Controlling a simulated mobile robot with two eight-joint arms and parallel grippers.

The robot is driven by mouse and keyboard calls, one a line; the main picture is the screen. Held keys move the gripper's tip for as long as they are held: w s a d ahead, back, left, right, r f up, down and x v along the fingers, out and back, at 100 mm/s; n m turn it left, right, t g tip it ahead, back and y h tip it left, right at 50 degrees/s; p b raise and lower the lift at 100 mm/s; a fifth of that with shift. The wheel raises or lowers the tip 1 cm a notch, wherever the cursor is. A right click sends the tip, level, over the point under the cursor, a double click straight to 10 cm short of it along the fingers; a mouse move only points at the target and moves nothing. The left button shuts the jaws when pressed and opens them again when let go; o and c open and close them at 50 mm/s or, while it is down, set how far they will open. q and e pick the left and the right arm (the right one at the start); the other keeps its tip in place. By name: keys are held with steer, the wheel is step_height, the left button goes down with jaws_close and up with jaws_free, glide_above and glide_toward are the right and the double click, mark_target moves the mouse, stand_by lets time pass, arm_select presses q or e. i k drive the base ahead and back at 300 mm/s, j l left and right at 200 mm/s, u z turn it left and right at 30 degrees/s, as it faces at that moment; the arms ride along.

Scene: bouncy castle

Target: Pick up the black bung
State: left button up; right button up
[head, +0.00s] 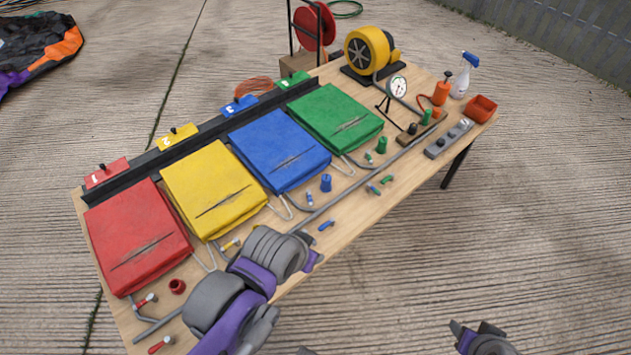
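A small black bung-like piece (413,128) stands on a dark brown block (408,137) near the right end of the table, beside a green piece (426,117) and an orange one. It is small in this view, so its exact shape is unclear. My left arm covers the table's front edge, with a purple part (312,262) at its far end. Its fingers cannot be made out, and it is well to the left of the black piece. My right gripper (470,335) is low at the bottom right, off the table, with nothing visible in it. Its opening is unclear.
Red (138,235), yellow (213,188), blue (278,149) and green (335,117) folded pads cover the table (375,205). A pipe runs along their front. Blue (326,182), green (382,144) and red (177,286) bungs stand nearby. A yellow blower (366,50), gauge (397,87) and spray bottle (464,78) stand behind.

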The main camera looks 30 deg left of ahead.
mark_target(440, 142)
steer(key=u, duration=1.75)
steer(key=z, duration=1.75)
steer(key=u, duration=0.4)
steer(key=i+l+u, duration=0.1)
steer(key=u, duration=0.3)
steer(key=l+u, duration=0.1)
steer(key=u, duration=0.3)
steer(key=i+l+u, duration=0.1)
steer(key=u, duration=0.3)
steer(key=l+u, duration=0.8)
steer(key=l, duration=0.25)
steer(key=l+u, duration=0.15)
steer(key=l, duration=0.4)
steer(key=k+l+u, duration=0.15)
steer(key=l, duration=0.4)
steer(key=i, duration=0.05)
